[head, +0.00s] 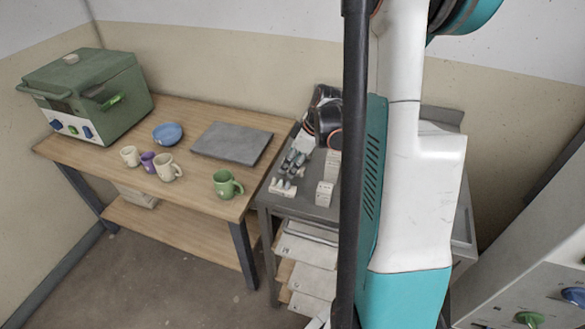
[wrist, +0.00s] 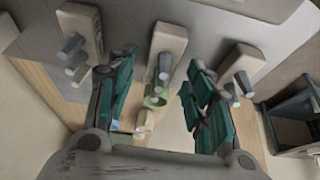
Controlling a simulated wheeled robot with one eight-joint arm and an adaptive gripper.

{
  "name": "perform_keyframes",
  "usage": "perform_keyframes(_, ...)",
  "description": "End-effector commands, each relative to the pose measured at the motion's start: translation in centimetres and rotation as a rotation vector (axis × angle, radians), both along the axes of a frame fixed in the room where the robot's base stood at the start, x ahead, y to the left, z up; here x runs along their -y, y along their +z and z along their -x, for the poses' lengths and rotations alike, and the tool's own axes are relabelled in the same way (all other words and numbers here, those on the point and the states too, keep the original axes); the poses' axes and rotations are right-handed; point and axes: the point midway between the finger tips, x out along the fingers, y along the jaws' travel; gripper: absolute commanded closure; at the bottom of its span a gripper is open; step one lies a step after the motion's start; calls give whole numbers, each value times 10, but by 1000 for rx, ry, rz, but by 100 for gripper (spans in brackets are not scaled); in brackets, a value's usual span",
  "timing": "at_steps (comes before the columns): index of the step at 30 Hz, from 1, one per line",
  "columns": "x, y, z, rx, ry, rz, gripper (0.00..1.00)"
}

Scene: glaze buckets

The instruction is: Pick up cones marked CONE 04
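In the wrist view my gripper (wrist: 161,60) is open, its two teal fingers spread wide with nothing visible held between them. Grey cones (wrist: 164,68) stand out from a pale block (wrist: 170,38) in the gap between the fingers. More grey cones show on a pale block to the left (wrist: 90,22) and on another to the right (wrist: 242,60). In the head view, small pale and grey cones (head: 283,187) sit on the grey cart top. Markings on the cones are too small to read, so I cannot tell which are CONE 04.
Printed white boxes stand on the grey cart, one nearer (head: 325,194) and one behind (head: 333,165). The wooden table (head: 180,205) to the left holds a green mug (head: 225,184), cream mugs, a purple mug, a blue bowl (head: 168,134), a grey slab (head: 232,143) and a green kiln (head: 90,92).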

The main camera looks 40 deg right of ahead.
Motion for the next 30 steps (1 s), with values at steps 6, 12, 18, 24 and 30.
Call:
perform_keyframes(6, 0, 0, 0, 0, 0, 0, 99)
perform_keyframes(12, 0, 0, 0, 0, 0, 0, 99)
perform_keyframes(18, 0, 6, 0, 0, 0, 0, 99)
perform_keyframes(24, 0, 28, 0, 0, 0, 0, 99)
perform_keyframes(30, 0, 74, 0, 0, 0, 0, 99)
